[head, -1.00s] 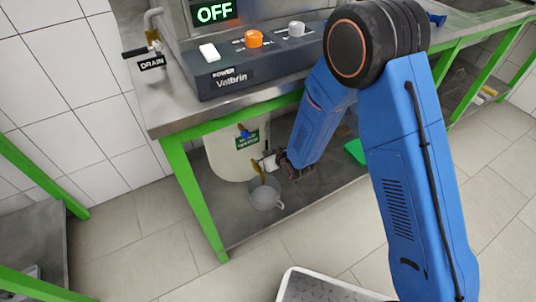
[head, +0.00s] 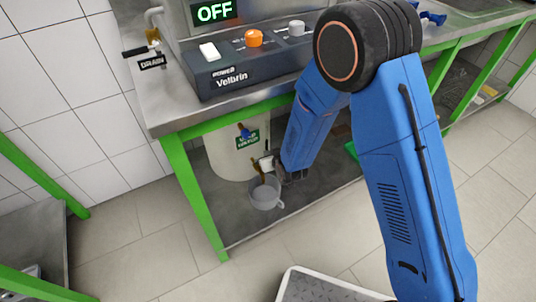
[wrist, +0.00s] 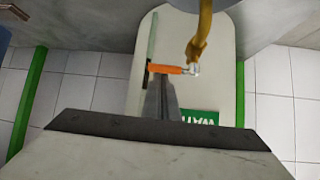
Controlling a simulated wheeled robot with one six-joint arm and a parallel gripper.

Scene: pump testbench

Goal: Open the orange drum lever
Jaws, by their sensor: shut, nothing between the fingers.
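The orange lever (wrist: 172,69) shows in the wrist view as a short bar lying crosswise beside a brass spout (wrist: 200,38). It is in front of the pale drum (wrist: 225,75) with a green label (wrist: 200,116). My gripper (wrist: 161,88) is shut and empty; its tips are just below the lever's left part. I cannot tell whether they touch it. In the head view my gripper (head: 290,176) is small and dark at the end of my blue forearm, close to the drum (head: 228,158) under the bench. The lever is not clear there.
A grey mug (head: 265,193) stands on the lower shelf (head: 315,202) near my gripper. Green bench legs (head: 195,200) stand at the left. The control box (head: 250,70) is on the benchtop above.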

